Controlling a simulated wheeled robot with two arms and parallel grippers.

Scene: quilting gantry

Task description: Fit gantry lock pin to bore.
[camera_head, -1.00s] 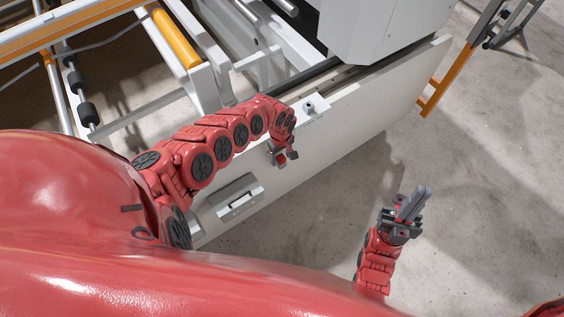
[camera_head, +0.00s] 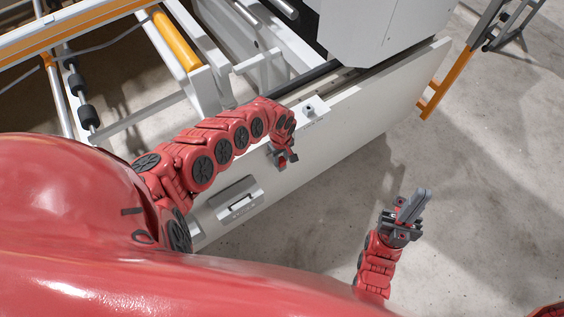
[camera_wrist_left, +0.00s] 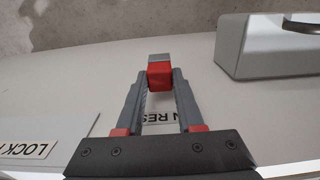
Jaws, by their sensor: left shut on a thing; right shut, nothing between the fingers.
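My left gripper (camera_head: 287,160) is beside the white side panel of the gantry. In the left wrist view my left gripper (camera_wrist_left: 160,92) is shut on a small red piece with a grey metal end (camera_wrist_left: 160,75), which looks like the lock pin. Most of the pin is hidden from the head camera. A small light block with a dark spot (camera_head: 310,108) sits on the panel's top edge above the gripper; I cannot tell for sure that this is the bore. My right gripper (camera_head: 412,205) is shut and empty over the floor, well clear of the panel.
The white panel (camera_head: 345,135) runs diagonally beside my left arm. A grey box with a handle (camera_head: 237,200) juts from it and also shows in the wrist view (camera_wrist_left: 270,45). Printed labels (camera_wrist_left: 27,150) are on the panel.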

